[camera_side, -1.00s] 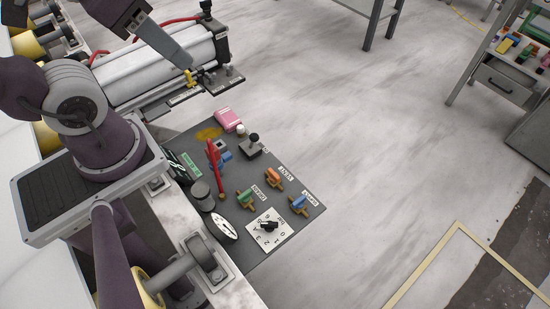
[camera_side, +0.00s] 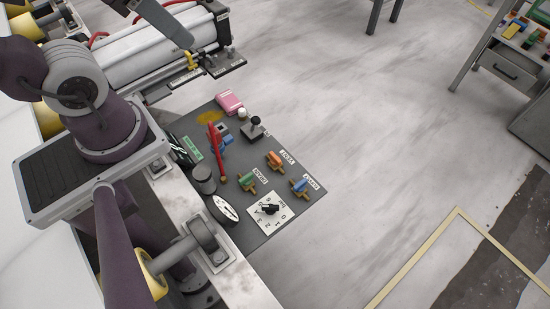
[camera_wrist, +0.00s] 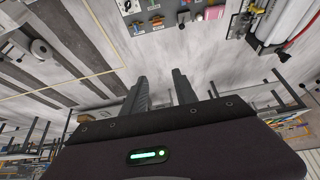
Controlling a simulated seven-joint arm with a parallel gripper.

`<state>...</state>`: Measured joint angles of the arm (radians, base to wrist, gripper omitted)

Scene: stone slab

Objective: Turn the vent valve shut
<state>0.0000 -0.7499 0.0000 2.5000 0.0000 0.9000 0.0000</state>
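The vent valve (camera_side: 274,160) has an orange handle and sits on the dark grey panel (camera_side: 262,224), beside a label that reads VENT. It also shows small near the top of the wrist view (camera_wrist: 157,21). A green-handled valve (camera_side: 247,181) and a blue-handled valve (camera_side: 299,186) sit near it, each with a label. In the wrist view my gripper (camera_wrist: 158,74) has its two dark fingers apart with nothing between them. It is well away from the panel. The side view does not show the fingers.
A workbench (camera_side: 505,65) stands far right. The floor between is clear.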

